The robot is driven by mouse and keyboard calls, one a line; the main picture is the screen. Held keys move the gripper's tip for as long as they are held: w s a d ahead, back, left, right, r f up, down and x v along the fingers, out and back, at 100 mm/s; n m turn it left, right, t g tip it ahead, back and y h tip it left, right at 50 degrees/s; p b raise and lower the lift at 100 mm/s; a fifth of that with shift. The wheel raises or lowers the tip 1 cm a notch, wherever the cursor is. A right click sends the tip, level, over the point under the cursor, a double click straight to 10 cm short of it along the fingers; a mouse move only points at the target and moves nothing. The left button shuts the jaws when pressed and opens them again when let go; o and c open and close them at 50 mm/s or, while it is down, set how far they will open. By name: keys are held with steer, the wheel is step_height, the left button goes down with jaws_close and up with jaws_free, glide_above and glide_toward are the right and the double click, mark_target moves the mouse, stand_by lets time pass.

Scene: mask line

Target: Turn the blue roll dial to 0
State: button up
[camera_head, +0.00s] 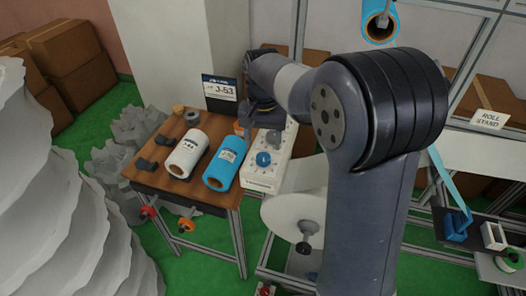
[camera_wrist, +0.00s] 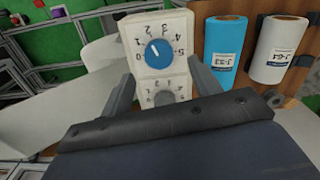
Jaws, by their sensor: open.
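The blue roll dial (camera_wrist: 158,54) sits on a white box (camera_wrist: 185,24) with a ring of printed numbers, 0 to 5. Its white mark points up and left in the wrist view, seemingly near 1 or 2; the exact reading is unclear. The dial also shows in the head view (camera_head: 263,159). My gripper (camera_wrist: 163,70) is open and empty, its two grey fingers spread on either side of the box. The fingers look apart from the blue dial. A grey dial (camera_wrist: 165,98) lies nearer my gripper body, partly hidden by it.
A blue roll (camera_head: 225,162) and a white roll (camera_head: 185,154) lie on the wooden table (camera_head: 208,199) beside the box. A J-53 sign (camera_head: 219,88) stands behind. Black and orange small parts lie around the table. A white disc (camera_head: 290,222) is below the box.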

mark_target(263, 157)
steer(key=shift+f, duration=2.55)
steer(key=c, duration=1)
